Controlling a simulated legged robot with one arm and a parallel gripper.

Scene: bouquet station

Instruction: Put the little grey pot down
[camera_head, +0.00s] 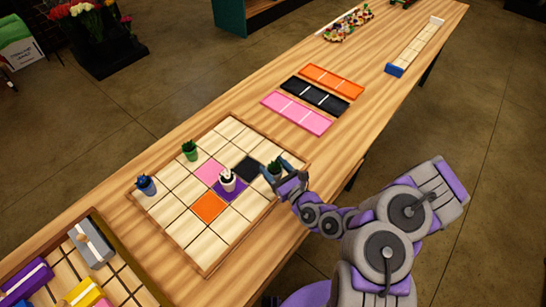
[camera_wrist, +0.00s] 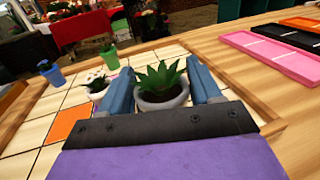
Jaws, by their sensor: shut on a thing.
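The little grey pot (camera_wrist: 163,103) holds a spiky green succulent (camera_wrist: 160,76). My gripper (camera_wrist: 160,84) has its blue fingers on either side of this pot and is shut on it. In the head view my gripper (camera_head: 283,168) is over the right part of the tiled wooden board (camera_head: 205,262), near its right edge. The pot is upright there, partly hidden by the fingers. I cannot tell whether its base touches the board.
On the board stand a blue pot (camera_head: 146,187), a green pot (camera_head: 190,152) and a white pot (camera_head: 227,183) on a purple tile. Pink, black and orange tiles lie around it. Pink (camera_head: 297,113), black (camera_head: 315,96) and orange (camera_head: 331,81) trays lie beyond. Front tiles are bare.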

